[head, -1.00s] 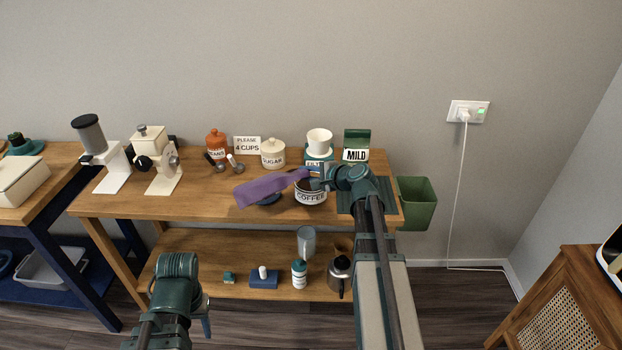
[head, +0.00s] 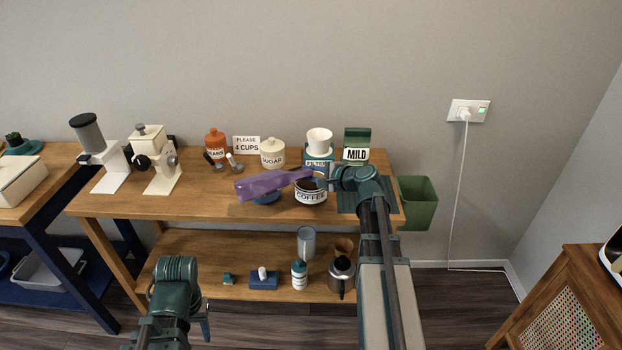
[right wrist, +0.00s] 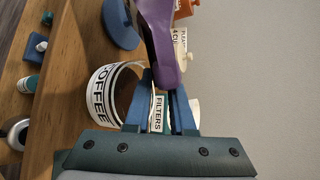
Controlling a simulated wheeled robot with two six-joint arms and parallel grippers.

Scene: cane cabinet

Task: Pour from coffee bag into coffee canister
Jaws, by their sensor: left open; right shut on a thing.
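The purple coffee bag (head: 262,186) is held nearly on its side, its wide end to the left and its narrow end by my right gripper (head: 314,176). My right gripper is shut on it; the grip also shows in the right wrist view (right wrist: 167,82), with the purple bag (right wrist: 166,45) between the blue fingers. The white coffee canister (head: 311,197) stands open on the table just below the gripper. It also shows in the right wrist view (right wrist: 99,92). I see no stream of coffee. My left gripper (head: 206,326) is open and empty, low in front of the table.
A blue round lid (head: 265,198) lies left of the canister, under the bag. A sugar jar (head: 272,153), a filter box with a white dripper (head: 319,142) and a green MILD bag (head: 356,146) stand behind. A green bin (head: 417,203) hangs at the right end.

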